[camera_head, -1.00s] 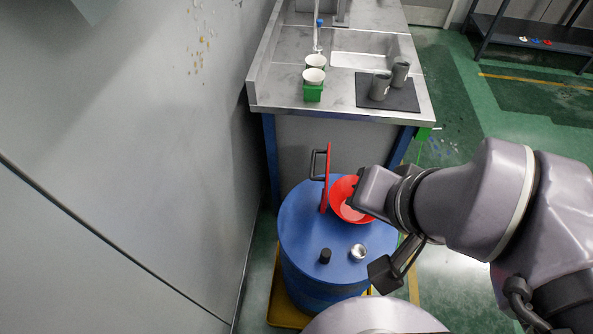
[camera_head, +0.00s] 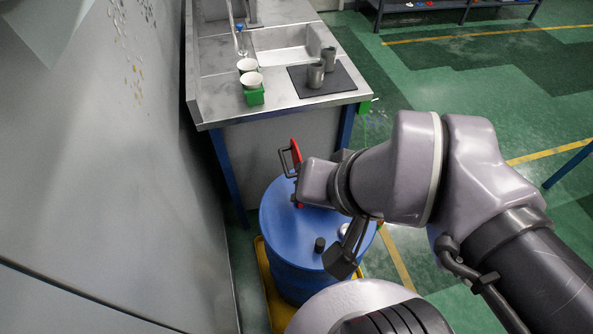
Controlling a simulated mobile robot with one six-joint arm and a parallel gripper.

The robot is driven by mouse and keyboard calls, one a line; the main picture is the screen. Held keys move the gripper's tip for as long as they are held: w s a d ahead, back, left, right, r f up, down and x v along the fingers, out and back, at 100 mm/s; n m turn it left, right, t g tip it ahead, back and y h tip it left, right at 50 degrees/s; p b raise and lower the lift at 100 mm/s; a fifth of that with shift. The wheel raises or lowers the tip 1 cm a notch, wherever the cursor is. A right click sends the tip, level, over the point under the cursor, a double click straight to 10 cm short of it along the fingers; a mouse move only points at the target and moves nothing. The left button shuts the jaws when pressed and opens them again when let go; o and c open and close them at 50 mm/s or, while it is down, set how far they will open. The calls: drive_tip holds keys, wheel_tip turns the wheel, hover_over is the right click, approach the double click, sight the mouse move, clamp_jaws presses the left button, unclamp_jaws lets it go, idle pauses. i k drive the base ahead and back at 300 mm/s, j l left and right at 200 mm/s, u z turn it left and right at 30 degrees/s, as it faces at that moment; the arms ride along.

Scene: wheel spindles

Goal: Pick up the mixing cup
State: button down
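No thing in view is plainly marked as the mixing cup. Two grey metal cups stand on a dark mat on the counter, the nearer one (camera_head: 315,76) left of the farther one (camera_head: 328,58). Two white cups stand to their left, one (camera_head: 252,80) on a green block (camera_head: 254,96) and one (camera_head: 247,66) behind it. The end of my arm with my gripper (camera_head: 316,182) is over the blue drum, well below and in front of the counter. Its fingers cannot be made out, so I cannot tell whether they are open or holding anything.
The blue drum (camera_head: 280,225) carries a red upright piece (camera_head: 296,155) with a dark handle, a black cap (camera_head: 319,244) and a silver cap. A sink (camera_head: 280,48) is behind the cups. A wall (camera_head: 90,160) stands close on the left; green floor is open at right.

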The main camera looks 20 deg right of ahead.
sight(315, 65)
drive_tip(key=l+u, duration=0.35)
drive_tip(key=l, duration=0.15)
drive_tip(key=k+l+u, duration=0.1)
drive_tip(key=l+u, duration=0.2)
drive_tip(key=l, duration=0.2)
drive_tip(key=k+l+u, duration=0.15)
drive_tip(key=l+u, duration=0.2)
drive_tip(key=l, duration=0.15)
